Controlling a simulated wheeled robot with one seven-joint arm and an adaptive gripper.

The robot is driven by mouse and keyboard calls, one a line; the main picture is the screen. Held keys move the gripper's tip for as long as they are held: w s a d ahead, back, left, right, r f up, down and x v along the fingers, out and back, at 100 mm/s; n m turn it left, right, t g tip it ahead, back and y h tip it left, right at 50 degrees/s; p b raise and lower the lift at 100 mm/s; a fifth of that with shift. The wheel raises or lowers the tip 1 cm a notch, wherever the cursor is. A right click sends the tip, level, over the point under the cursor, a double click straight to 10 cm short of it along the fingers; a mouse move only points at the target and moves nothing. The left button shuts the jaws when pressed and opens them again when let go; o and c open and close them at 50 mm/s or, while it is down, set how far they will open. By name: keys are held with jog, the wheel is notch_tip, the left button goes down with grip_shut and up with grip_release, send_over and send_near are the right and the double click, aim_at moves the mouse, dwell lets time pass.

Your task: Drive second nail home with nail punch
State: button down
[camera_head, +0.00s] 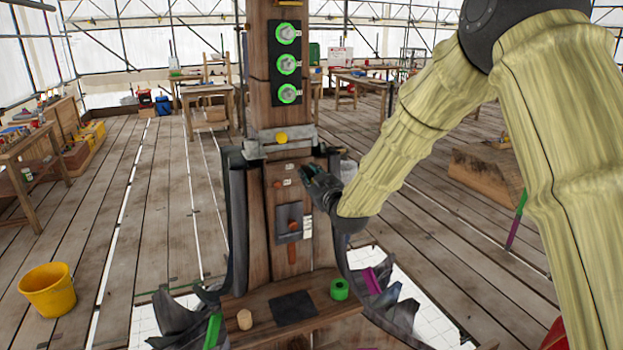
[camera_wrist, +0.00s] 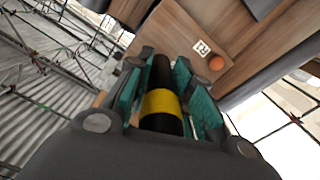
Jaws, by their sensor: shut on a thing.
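My gripper (camera_head: 316,182) is in front of the upper part of the wooden post (camera_head: 257,215), to its right side. In the wrist view my gripper (camera_wrist: 165,95) is shut on a dark rod with a yellow band, which looks like the nail punch (camera_wrist: 162,103). The punch points toward the wood; whether its tip touches anything is hidden. A round orange nail head (camera_wrist: 216,62) shows on the wood beside a small white label, to the right of the punch. In the head view an orange nail head (camera_head: 277,184) sits on the post left of my gripper. Any nail behind the gripper is hidden.
A ledge (camera_head: 262,308) at the post's foot holds a black mat, a wooden cylinder (camera_head: 245,319) and a green ring (camera_head: 340,289). Dark curled metal sheets (camera_head: 237,215) flank the post. A yellow bucket (camera_head: 48,290) stands on the plank floor at left.

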jog(key=shift+b+x, duration=0.4)
jog(key=shift+x, duration=0.75)
jog(key=shift+r, duration=0.1)
jog(key=shift+b+v, duration=0.85)
jog(key=shift+v, duration=2.65)
